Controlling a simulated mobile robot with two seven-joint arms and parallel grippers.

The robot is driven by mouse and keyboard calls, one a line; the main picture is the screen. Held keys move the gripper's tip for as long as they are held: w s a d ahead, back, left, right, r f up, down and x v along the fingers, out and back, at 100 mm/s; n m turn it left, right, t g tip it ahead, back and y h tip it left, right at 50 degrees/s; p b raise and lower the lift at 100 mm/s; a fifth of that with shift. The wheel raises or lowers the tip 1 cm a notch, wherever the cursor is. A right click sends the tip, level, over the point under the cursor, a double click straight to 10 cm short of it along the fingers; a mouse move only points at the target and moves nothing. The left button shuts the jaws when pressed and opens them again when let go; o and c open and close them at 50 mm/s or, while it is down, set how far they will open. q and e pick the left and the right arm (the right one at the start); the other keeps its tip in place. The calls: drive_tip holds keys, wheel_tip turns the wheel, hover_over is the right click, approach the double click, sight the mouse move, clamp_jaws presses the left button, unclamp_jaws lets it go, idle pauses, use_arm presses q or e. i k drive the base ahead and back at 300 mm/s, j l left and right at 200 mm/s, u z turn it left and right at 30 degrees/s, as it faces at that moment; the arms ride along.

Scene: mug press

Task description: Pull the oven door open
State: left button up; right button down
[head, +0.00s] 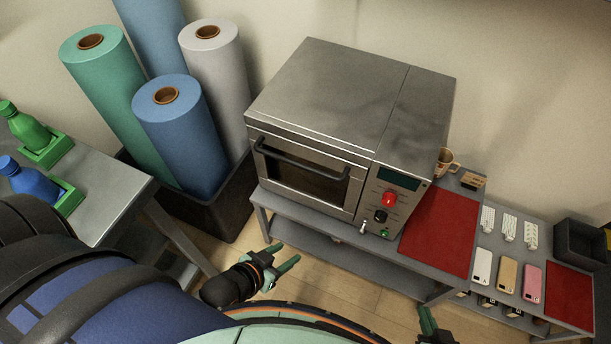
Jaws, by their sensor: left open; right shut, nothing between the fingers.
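The steel oven (335,105) stands on a grey bench, its front facing me. Its door (290,187) is shut, with a dark window and a dark bar handle (300,165) across the upper part. My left gripper (281,257) is open and empty, with green fingers apart. It is below and in front of the oven door, clear of the handle. My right gripper (427,320) is shut and empty at the bottom edge, right of the oven front. Part of it is cut off by the frame.
Fabric rolls (178,130) stand in a dark bin (217,216) left of the oven. A side table (105,190) is further left.

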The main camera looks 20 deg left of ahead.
sight(323, 190)
drive_tip(key=k+j, duration=0.15)
drive_tip(key=k, duration=0.2)
drive_tip(key=u, duration=1.65)
drive_tip(key=k+j, duration=0.05)
drive_tip(key=j, duration=0.05)
